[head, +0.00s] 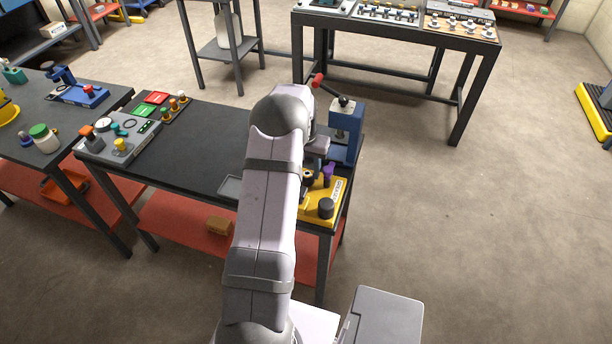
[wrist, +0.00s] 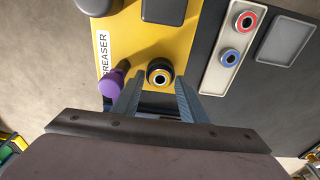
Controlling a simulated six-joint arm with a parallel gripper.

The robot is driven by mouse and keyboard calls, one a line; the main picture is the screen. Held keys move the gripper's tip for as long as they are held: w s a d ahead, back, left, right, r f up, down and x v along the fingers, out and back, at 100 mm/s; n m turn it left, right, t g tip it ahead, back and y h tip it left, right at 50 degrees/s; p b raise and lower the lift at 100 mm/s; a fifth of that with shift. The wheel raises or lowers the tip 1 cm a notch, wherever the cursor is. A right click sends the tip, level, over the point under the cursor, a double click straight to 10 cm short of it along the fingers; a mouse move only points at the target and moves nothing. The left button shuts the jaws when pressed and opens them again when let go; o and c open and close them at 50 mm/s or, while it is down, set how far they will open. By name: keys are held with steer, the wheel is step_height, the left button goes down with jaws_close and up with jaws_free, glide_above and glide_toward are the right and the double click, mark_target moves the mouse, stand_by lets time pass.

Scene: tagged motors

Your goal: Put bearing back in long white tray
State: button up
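A bearing (wrist: 160,76), dark with a yellow ring and a pale centre, sits on the yellow greaser (wrist: 135,47) in the wrist view. My gripper (wrist: 158,84) is open, with its two blue-grey fingers on either side of the bearing and small gaps visible. Whether the fingertips are level with the bearing or above it I cannot tell. The long white tray (wrist: 214,82) lies right of the greaser and holds a red-ringed bearing (wrist: 246,21) and a blue-ringed bearing (wrist: 230,57). In the head view my arm hides this tray; the greaser (head: 340,188) shows at the bench's right end.
A purple handle (wrist: 110,82) stands close left of my fingers. A grey square tray (wrist: 286,41) lies right of the white one. A blue press (head: 346,135) stands behind the greaser.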

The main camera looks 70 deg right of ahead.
mark_target(307, 174)
steer(key=c, duration=0.8)
steer(key=shift+r, duration=0.2)
steer(key=shift+r+p, duration=0.85)
steer(key=shift+r, duration=0.2)
steer(key=shift+r, duration=0.15)
steer(key=shift+r+p, duration=1.1)
steer(key=shift+r, duration=0.3)
